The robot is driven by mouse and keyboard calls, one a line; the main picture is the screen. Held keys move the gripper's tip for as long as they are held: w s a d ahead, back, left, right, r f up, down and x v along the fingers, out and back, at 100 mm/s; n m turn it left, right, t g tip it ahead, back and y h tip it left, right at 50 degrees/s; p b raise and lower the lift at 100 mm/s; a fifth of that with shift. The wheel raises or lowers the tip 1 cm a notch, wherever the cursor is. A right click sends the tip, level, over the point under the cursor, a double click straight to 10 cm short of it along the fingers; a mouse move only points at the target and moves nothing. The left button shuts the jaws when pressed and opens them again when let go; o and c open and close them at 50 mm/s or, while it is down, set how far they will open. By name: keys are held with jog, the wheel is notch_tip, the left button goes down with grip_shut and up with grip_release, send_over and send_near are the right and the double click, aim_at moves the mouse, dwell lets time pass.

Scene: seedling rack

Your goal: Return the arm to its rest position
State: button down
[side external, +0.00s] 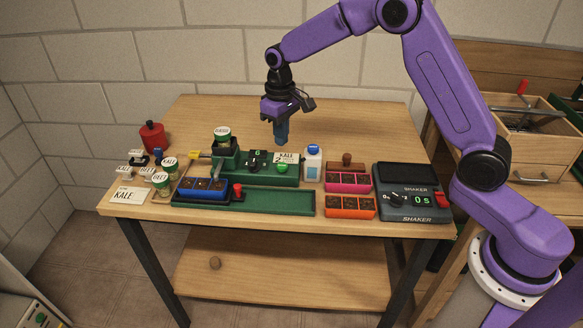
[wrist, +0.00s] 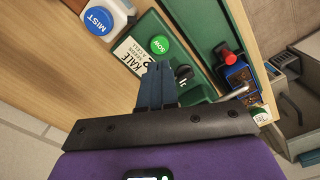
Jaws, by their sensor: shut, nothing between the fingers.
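My gripper (side external: 282,138) has blue fingers and hangs pointing down above the back of the table, behind the green sowing machine (side external: 262,180). It also shows in the wrist view (wrist: 157,72), where the blue fingers are together with nothing between them. The purple arm reaches in from the right. The fingers appear clear of the table and the machine, though the exact height is hard to tell.
The wooden table (side external: 330,125) is bare at the back. A white MIST bottle (side external: 313,163), pink tray (side external: 348,187), orange tray (side external: 350,213) and grey shaker (side external: 408,205) stand on the right. A blue tray (side external: 203,194), several seed cups and a red container (side external: 153,136) are on the left.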

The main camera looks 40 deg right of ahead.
jog(key=s+a+r+n, duration=0.2)
jog(key=s+r, duration=0.1)
jog(key=s, duration=0.7)
jog(key=s+a+r+n, duration=0.2)
jog(key=s+r+n, duration=0.15)
jog(key=s, duration=0.65)
jog(key=s+d+n, duration=0.2)
jog(key=s+d, duration=0.1)
jog(key=s, duration=0.6)
jog(key=s+d+n, duration=0.2)
jog(key=s+d, duration=0.2)
jog(key=s, duration=0.5)
jog(key=shift+s+d+f, duration=0.15)
jog(key=shift+s+d, duration=0.15)
jog(key=shift+s, duration=0.1)
